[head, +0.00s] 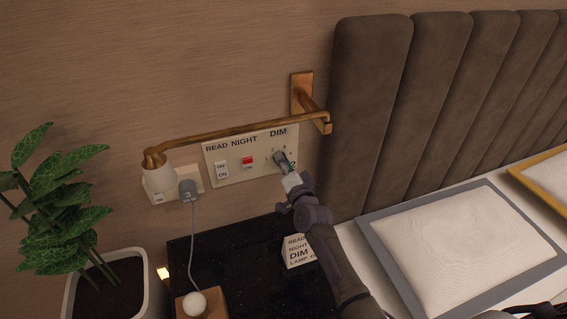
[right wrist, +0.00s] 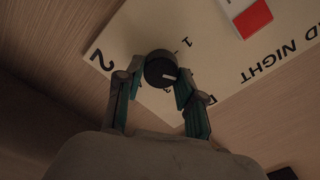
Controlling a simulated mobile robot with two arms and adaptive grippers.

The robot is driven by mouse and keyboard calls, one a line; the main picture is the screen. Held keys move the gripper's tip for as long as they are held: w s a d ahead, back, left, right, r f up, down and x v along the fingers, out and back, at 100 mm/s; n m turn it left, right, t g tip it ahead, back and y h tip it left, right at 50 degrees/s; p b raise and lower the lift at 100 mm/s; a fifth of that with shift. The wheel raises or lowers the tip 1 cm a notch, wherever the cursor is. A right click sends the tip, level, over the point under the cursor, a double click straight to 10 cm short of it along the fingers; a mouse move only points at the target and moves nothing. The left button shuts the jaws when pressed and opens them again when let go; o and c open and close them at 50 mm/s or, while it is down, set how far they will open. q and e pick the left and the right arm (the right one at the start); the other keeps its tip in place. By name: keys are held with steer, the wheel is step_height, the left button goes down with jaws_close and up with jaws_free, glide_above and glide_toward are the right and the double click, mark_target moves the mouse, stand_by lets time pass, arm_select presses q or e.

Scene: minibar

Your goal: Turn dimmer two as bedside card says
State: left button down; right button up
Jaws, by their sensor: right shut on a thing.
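The cream wall panel (head: 228,163) carries the labels READ, NIGHT and DIM, with a white switch under READ and a red switch (head: 247,160) under NIGHT. The dimmer knob (right wrist: 160,69) is dark and round with a white pointer mark; the digits 1 and 2 show near it in the right wrist view. My right gripper (head: 284,164) is at the panel's right end, its fingers (right wrist: 152,88) shut on the knob's sides. The bedside card (head: 299,251) stands on the black nightstand; its lines read READ, NIGHT, DIM and LAMP, partly hidden by my right arm. My left gripper is out of view.
A brass wall lamp (head: 240,134) stretches just above the panel. A plug (head: 187,189) with a cord sits in a socket at the left. A potted plant (head: 60,225) stands at the far left. The padded headboard (head: 370,100) and a grey-edged pillow (head: 460,250) are at the right.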

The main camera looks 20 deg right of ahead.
stand_by(0.4)
steer(key=o, duration=1.1)
steer(key=s, duration=1.2)
steer(key=shift+d, duration=0.25)
steer(key=shift+s+f, duration=0.1)
